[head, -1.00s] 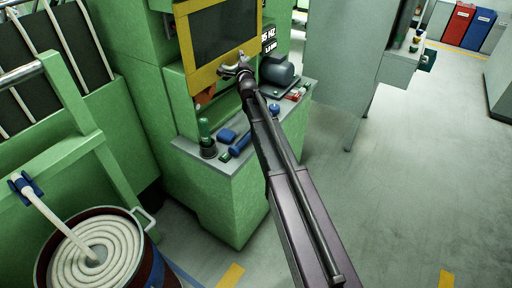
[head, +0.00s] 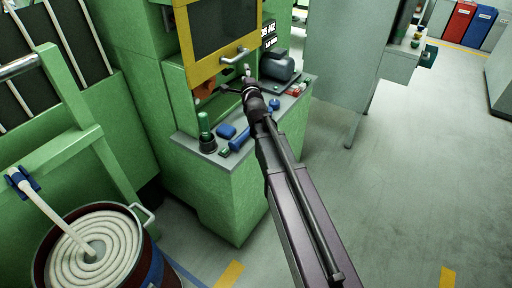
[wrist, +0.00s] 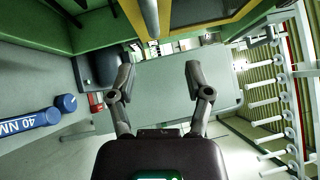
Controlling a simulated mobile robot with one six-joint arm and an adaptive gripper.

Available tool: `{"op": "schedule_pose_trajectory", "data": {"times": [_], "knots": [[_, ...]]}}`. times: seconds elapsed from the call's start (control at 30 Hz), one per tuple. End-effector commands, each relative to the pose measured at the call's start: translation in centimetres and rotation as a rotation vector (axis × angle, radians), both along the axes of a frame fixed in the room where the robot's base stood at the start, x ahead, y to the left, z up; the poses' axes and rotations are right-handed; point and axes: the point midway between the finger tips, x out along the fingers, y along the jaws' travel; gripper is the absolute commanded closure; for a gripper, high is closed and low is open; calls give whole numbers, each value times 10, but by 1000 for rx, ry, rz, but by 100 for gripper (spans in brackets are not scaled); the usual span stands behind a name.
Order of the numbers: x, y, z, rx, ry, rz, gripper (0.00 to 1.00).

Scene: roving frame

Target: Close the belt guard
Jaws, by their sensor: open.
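The belt guard (head: 181,30) is a yellow-framed panel with a dark window, on the front of the green machine in the head view. A dark opening with something orange shows below its lower edge. Its pale bar handle (head: 235,57) is near that lower edge. My gripper (head: 240,88) is just below the handle, over the bench, apart from it. In the wrist view, my gripper (wrist: 158,76) has its two fingers spread with nothing between them. The guard's yellow edge (wrist: 210,29) and grey handle bar (wrist: 150,18) show at the top, beyond the fingertips.
A green cabinet top (head: 213,159) below holds a green bottle (head: 206,133), a blue dumbbell-shaped tool (head: 238,142) and a grey motor (head: 279,65). A barrel with coiled rope (head: 97,250) stands at lower left. The floor at right is clear.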

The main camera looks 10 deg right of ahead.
Motion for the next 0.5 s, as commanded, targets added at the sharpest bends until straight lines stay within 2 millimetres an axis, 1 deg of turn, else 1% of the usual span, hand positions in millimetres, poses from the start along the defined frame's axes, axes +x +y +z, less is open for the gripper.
{"op": "schedule_pose_trajectory", "data": {"times": [0.03, 0.07, 0.17, 0.5], "knots": [[-9, 0, -2, -1, 1, 0, 35], [-7, 1, -4, -20, 18, 4, 35], [-9, 3, -13, -74, 70, 14, 35], [-25, 8, -47, -274, 247, 67, 35]]}}
